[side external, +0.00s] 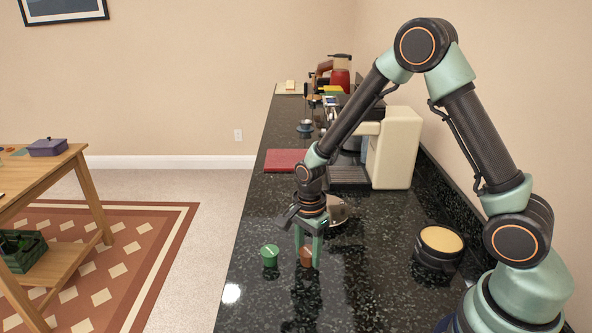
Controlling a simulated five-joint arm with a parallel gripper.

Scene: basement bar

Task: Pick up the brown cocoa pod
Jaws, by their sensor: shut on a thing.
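The brown cocoa pod (306,257) is a small brown piece low between the fingers of my gripper (308,255), at the front middle of the dark counter. My gripper points down and is shut on the pod. The fingers partly hide it. I cannot tell whether the pod touches the counter or is slightly above it. A green pod (270,255) of similar size stands just left of my gripper, apart from it.
The black speckled counter (255,300) has its open edge at left. A black round container with a tan top (440,243) stands at right. A cream coffee machine (397,148), a metal bowl (337,211) and a red mat (285,160) lie behind. Free counter lies in front.

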